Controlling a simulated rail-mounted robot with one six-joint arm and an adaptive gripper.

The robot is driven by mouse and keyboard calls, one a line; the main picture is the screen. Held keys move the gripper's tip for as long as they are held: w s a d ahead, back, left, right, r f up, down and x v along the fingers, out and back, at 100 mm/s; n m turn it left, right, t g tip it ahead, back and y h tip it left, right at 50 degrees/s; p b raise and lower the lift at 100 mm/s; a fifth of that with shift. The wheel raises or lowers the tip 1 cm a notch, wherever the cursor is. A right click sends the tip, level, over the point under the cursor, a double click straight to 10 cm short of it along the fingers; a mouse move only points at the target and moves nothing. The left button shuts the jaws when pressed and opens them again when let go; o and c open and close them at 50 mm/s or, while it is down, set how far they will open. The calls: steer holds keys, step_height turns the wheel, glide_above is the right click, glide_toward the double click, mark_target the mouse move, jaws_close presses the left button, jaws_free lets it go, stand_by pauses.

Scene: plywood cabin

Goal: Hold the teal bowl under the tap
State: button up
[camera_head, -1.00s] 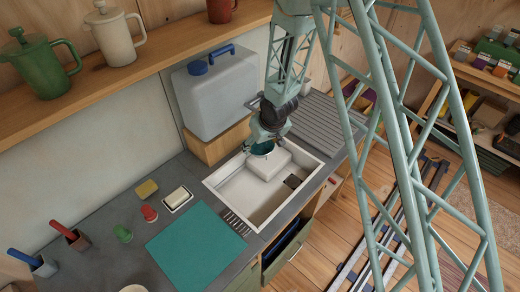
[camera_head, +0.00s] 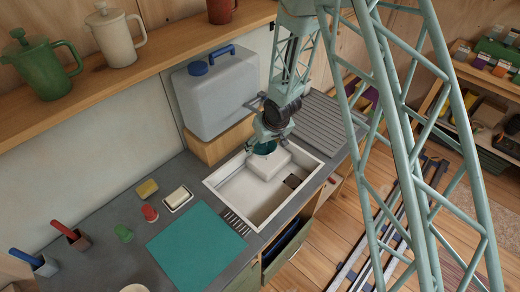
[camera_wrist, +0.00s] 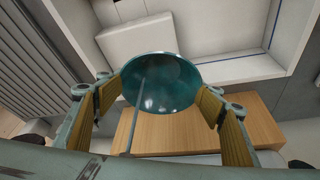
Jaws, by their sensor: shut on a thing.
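The teal bowl (camera_head: 264,147) is over the back edge of the sink, partly hidden by my gripper (camera_head: 270,135) above it. In the wrist view the round, glossy bowl (camera_wrist: 165,85) sits between the two fingers of my gripper (camera_wrist: 163,100), which is shut on it. I see no contents in it for sure. A thin pale streak crosses the bowl's left side; I cannot tell whether it is water or something else. The tap is not clearly visible. A grey water canister (camera_head: 217,92) with a blue cap and handle stands on a wooden block (camera_head: 220,141) left of my gripper.
A ribbed drainer (camera_head: 321,122) lies to the right. A teal mat (camera_head: 197,250), soap dish (camera_head: 178,198) and yellow sponge (camera_head: 147,188) lie on the counter. A shelf (camera_head: 140,75) runs above.

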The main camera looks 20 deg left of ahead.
steer(key=shift+s+a, duration=0.25)
steer(key=shift+a, duration=0.35)
steer(key=shift+w+d+p, duration=0.25)
steer(key=shift+d+p, duration=0.05)
steer(key=shift+d, duration=0.3)
stand_by(3.2)
stand_by(0.5)
steer(key=shift+s+d+f+b, duration=0.1)
steer(key=shift+s+d+b, duration=0.15)
steer(key=shift+s+b, duration=0.35)
steer(key=shift+s+d+b, duration=0.2)
steer(key=shift+s+b, duration=0.15)
steer(key=shift+b, duration=0.3)
steer(key=shift+s+d+b, duration=0.4)
steer(key=shift+s+b, duration=0.45)
steer(key=shift+s, duration=0.05)
steer(key=shift+s+d+b, duration=0.45)
steer(key=shift+s+b, duration=0.4)
steer(key=shift+s+d+b, duration=0.4)
steer(key=shift+s+b, duration=0.45)
steer(key=shift+s, duration=0.05)
